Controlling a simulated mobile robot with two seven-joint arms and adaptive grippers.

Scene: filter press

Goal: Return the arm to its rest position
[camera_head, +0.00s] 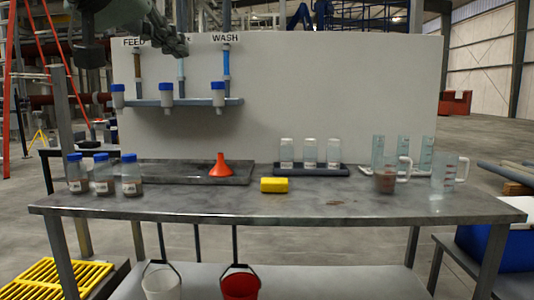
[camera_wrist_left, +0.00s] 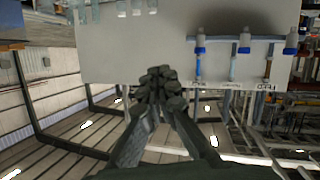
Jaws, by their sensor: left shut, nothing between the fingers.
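My left gripper (camera_head: 178,47) is at the top left of the head view, in front of the upper edge of the white panel. It covers part of the middle label, between FEED and WASH. In the left wrist view its dark fingers (camera_wrist_left: 160,85) are together with nothing between them. That view is upside down and shows the panel (camera_wrist_left: 150,50) beyond the fingers. The gripper is high above the workbench (camera_head: 330,205) and appears clear of the objects on it. My right gripper is in neither view.
Blue-capped bottles (camera_head: 166,95) hang from a rack on the panel. On the bench are several blue-capped jars (camera_head: 103,175), an orange funnel (camera_head: 220,168), a yellow block (camera_head: 274,185), a bottle tray (camera_head: 335,171) and pitchers (camera_head: 444,174). Buckets (camera_head: 240,285) stand below; a red ladder (camera_head: 9,80) is far left.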

